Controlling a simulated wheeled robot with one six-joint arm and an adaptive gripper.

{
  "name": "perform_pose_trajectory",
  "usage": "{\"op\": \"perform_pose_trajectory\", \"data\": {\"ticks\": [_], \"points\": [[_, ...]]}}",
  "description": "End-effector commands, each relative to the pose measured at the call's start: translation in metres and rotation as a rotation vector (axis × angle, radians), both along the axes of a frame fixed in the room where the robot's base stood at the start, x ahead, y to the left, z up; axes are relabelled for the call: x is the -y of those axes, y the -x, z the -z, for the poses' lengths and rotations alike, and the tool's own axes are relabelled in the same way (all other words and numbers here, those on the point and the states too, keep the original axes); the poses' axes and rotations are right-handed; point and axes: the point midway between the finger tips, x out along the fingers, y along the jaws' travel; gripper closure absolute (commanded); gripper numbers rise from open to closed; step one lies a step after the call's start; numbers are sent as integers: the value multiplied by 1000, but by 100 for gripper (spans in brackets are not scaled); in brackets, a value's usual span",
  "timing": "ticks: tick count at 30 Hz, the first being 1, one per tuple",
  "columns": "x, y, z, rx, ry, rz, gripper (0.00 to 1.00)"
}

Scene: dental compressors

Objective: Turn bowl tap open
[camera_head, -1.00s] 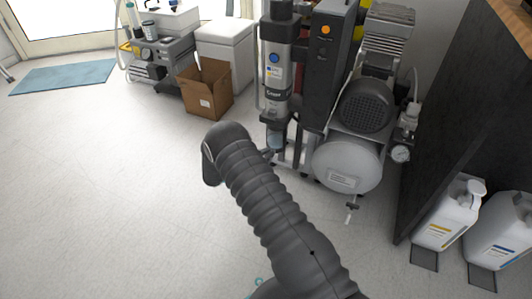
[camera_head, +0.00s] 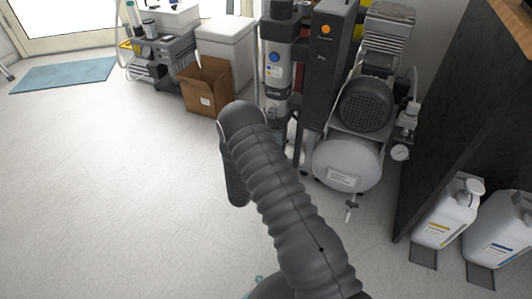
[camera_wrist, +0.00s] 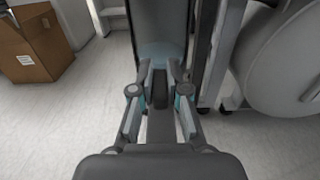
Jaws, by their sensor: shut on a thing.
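In the wrist view, my gripper (camera_wrist: 160,82) is shut on a small dark piece, which looks like the bowl tap (camera_wrist: 160,92), under the bluish-grey bowl (camera_wrist: 160,50). The fingers stand one on each side of the tap and cover part of it. How far the tap is turned cannot be told. In the head view, the upright dryer column (camera_head: 277,60) stands left of a dark cabinet.
The compressor tank (camera_head: 347,165) and motor (camera_head: 365,105) stand close to the right, with a gauge (camera_head: 400,152). An open cardboard box (camera_head: 207,85) is at the left. The floor at left is clear.

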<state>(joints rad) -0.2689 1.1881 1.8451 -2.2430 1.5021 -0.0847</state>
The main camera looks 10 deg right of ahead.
Motion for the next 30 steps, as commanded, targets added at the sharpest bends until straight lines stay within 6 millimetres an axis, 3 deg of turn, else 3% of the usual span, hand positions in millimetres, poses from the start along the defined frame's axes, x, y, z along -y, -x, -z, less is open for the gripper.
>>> {"op": "perform_pose_trajectory", "data": {"ticks": [14, 15, 17, 18, 30], "points": [[-1, -1, -1, 2, 0, -17, 100], [-1, -1, -1, 2, 0, -17, 78], [-1, -1, -1, 2, 0, -16, 63], [-1, -1, -1, 2, 0, -16, 60], [-5, 5, 0, 0, 1, -14, 60]]}}
